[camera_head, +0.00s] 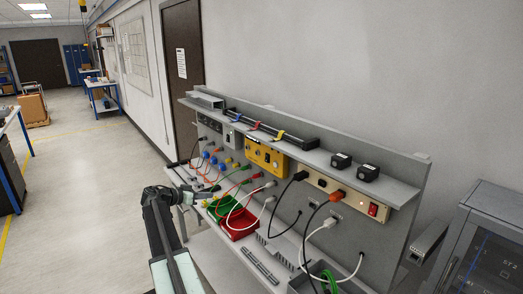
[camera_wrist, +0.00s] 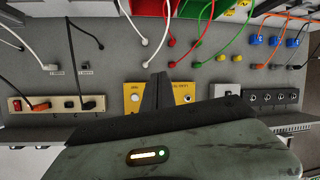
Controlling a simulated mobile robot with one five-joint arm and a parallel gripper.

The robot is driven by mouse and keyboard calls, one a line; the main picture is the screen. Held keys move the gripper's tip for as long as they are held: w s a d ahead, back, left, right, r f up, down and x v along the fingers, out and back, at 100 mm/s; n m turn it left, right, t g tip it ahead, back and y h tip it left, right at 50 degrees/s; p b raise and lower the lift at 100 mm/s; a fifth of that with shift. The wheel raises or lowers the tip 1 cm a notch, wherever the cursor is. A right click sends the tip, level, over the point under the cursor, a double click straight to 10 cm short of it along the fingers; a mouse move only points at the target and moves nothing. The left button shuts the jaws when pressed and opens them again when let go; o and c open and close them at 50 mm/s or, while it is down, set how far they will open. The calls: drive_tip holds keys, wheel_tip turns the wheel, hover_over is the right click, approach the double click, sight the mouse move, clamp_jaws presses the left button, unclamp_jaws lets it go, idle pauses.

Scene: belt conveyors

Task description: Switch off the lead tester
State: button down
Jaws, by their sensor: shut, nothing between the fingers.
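A yellow box (camera_head: 265,155) with knobs, the likely lead tester, is mounted on the grey bench panel (camera_head: 300,163). It also shows in the wrist view (camera_wrist: 183,93), where my fingers partly cover it. Its printing is too small to read with certainty, and I cannot tell its switch position. My gripper (camera_head: 216,188) is shut and empty, left of and below the yellow box in the head view. In the wrist view my gripper (camera_wrist: 159,76) points across the box's middle; whether it touches is unclear.
A beige power strip (camera_head: 325,183) with plugs and a red switch (camera_head: 373,210) is to the right. Several coloured leads hang across the panel. A red bin (camera_head: 238,228) and green bin (camera_head: 213,207) stand below. A grey cabinet (camera_head: 480,245) stands at the right.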

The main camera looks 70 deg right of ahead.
sight(266, 161)
drive_tip(key=s+d+r+m+g+h+p, duration=0.1)
drive_tip(key=s+d+r+m+g, duration=0.2)
drive_tip(key=s+d+r, duration=0.5)
drive_tip(key=d+r+m, duration=0.1)
drive_tip(key=d, duration=0.2)
drive_tip(key=shift+s+d+h+p, duration=0.15)
drive_tip(key=shift+d+h+p, duration=0.2)
drive_tip(key=shift+h, duration=0.05)
drive_tip(key=shift+r, duration=0.1)
drive_tip(key=b+x, duration=0.1)
drive_tip(key=x, duration=1.3)
drive_tip(key=shift+b, duration=0.35)
